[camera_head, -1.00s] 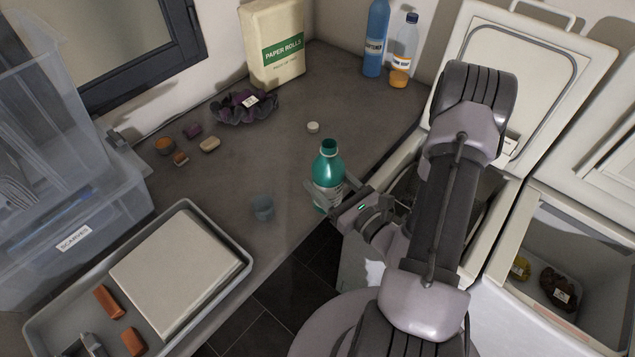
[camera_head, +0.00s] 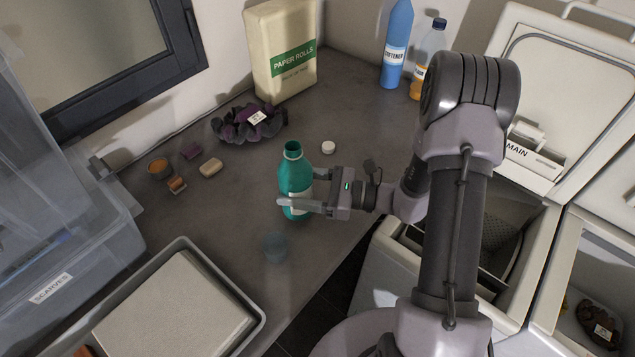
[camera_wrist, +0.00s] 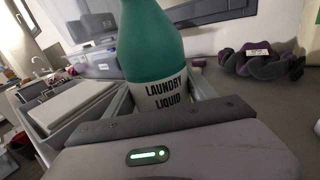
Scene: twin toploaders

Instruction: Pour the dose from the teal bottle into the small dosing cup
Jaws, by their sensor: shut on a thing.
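The teal bottle (camera_head: 295,176) is upright with its neck open, above or on the grey counter behind the small dosing cup. In the wrist view the bottle (camera_wrist: 152,45) shows a white label reading "LAUNDRY LIQUID". My gripper (camera_head: 294,190) is shut on the bottle's lower body from the right, one finger on each side. The small dosing cup (camera_head: 276,247), bluish and translucent, stands on the counter just in front of the bottle and slightly left. A white cap (camera_head: 328,147) lies on the counter behind and right of the bottle. I cannot tell whether the bottle's base touches the counter.
A grey tray (camera_head: 256,303) with a pale block is at front left, and clear bins (camera_head: 60,200) stand at left. A purple scrunchie (camera_head: 232,124), soap (camera_head: 211,168) and a paper rolls pack (camera_head: 281,50) lie behind. Open toploaders (camera_head: 490,290) are at right.

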